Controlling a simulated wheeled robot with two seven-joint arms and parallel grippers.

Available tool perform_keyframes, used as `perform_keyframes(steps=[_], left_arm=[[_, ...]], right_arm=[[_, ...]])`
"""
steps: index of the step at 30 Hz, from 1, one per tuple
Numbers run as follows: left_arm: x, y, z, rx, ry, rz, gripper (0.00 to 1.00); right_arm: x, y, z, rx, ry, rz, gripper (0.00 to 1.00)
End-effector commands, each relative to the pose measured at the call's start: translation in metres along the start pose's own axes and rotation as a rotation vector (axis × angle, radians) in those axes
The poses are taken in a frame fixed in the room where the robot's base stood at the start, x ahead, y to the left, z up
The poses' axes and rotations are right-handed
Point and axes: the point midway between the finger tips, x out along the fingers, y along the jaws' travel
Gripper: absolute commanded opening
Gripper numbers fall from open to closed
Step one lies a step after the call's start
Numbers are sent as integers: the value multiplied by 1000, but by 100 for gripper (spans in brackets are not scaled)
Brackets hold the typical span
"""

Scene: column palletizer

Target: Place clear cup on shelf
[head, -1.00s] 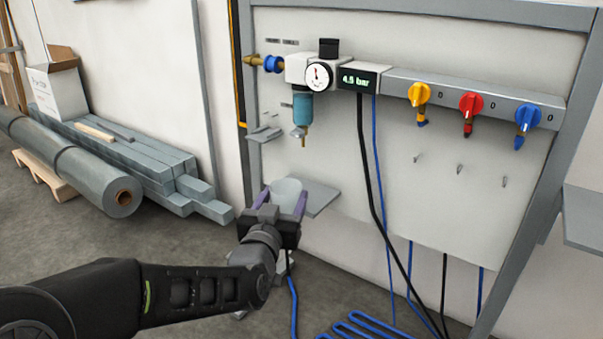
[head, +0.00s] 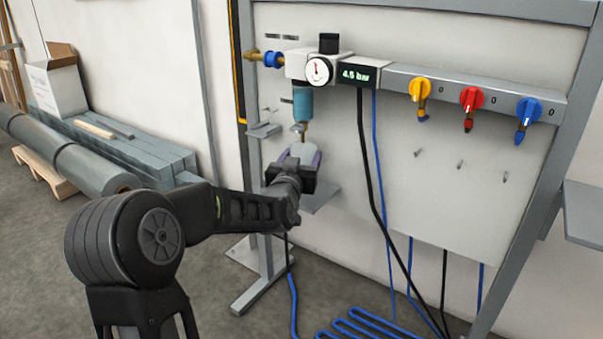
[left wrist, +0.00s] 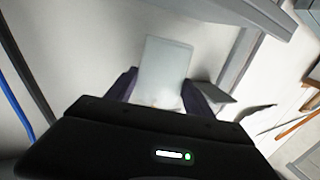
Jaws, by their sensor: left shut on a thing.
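The clear cup (head: 299,153) is pale and translucent. It is held between the purple fingers of my left gripper (head: 301,160), below the blue filter bowl and its brass drain tip. In the left wrist view the cup (left wrist: 163,72) stands between the two dark fingers of the gripper (left wrist: 160,95). A small grey shelf (head: 322,197) sticks out from the panel, lower than the cup and partly hidden behind my gripper. Whether the cup touches the drain tip I cannot tell. My right gripper is not in view.
The blue filter bowl (head: 302,100) hangs close above the cup. A small bracket (head: 265,130) sits on the panel to its left. A black hose (head: 370,190) and blue hoses run down at the right. Hooks and coloured valves are further right.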

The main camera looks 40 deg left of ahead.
Motion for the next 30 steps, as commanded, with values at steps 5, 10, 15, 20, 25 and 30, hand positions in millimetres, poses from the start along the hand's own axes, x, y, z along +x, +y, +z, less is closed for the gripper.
perform_keyframes(steps=[5, 10, 15, 20, 25, 30], left_arm=[[0, 0, -1, 0, 0, 0, 16], [-1, 0, 16, 0, -1, -1, 16], [-1, 0, 36, -1, 0, -1, 16], [-1, 0, 34, 0, 1, 0, 16], [-1, 0, 35, 0, 0, 0, 16], [-1, 0, 38, 0, 1, 0, 67]], right_arm=[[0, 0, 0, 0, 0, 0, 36], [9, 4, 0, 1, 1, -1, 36], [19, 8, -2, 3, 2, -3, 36], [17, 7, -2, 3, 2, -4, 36], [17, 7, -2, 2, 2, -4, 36], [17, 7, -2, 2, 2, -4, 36]])
